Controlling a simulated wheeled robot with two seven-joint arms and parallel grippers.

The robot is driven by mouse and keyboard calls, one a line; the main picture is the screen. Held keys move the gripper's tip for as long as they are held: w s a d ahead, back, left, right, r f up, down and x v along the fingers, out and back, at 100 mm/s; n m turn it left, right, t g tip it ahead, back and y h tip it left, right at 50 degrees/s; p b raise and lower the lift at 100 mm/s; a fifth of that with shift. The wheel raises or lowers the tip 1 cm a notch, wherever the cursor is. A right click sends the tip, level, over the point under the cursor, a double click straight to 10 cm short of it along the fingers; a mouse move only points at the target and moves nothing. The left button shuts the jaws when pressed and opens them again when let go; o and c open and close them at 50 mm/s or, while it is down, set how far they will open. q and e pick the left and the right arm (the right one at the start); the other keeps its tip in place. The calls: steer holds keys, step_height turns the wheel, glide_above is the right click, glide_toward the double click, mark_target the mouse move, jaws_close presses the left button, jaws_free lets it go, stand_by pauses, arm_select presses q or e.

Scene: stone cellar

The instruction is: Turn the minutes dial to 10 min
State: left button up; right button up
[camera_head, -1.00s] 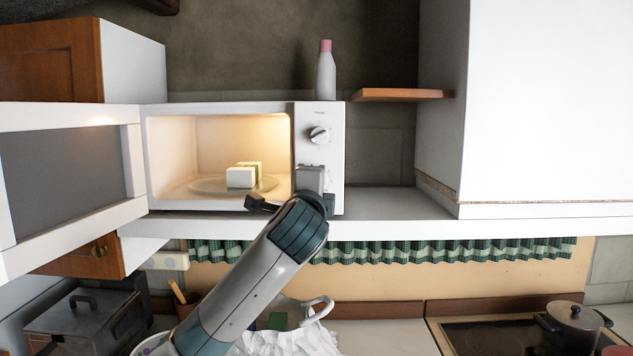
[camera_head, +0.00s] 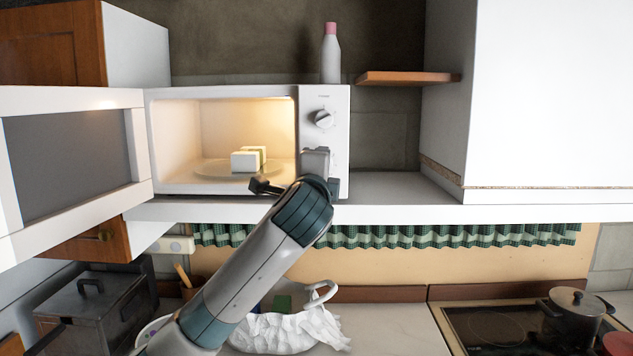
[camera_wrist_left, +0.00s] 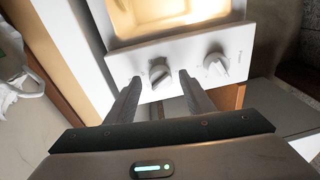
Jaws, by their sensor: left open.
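The white microwave (camera_head: 341,180) stands on a shelf with its door (camera_head: 75,214) swung open to the left. Its upper dial (camera_head: 323,119) shows on the right-hand panel; the lower dial is hidden behind my gripper in that view. In the left wrist view, the lower dial (camera_wrist_left: 160,76) shows between and just beyond my fingertips, the upper dial (camera_wrist_left: 216,64) to its right. I cannot read the labels or tell which is for minutes. My left gripper (camera_head: 316,163) is open in front of the panel; it also shows in the wrist view (camera_wrist_left: 160,92). Contact with the dial is not clear.
A white block (camera_head: 245,161) sits on the glass plate (camera_head: 210,170) inside the lit microwave. A bottle (camera_head: 330,60) with a pink cap stands above the panel. A wooden shelf (camera_head: 408,78) juts out to the right. Clear shelf surface (camera_head: 390,187) lies right of the microwave.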

arm_select(q)
steer(key=s+a+f+b, duration=0.1)
steer(key=s+b, duration=0.6)
steer(key=s, duration=1)
steer(key=shift+a, duration=0.35)
steer(key=shift+f, duration=0.1)
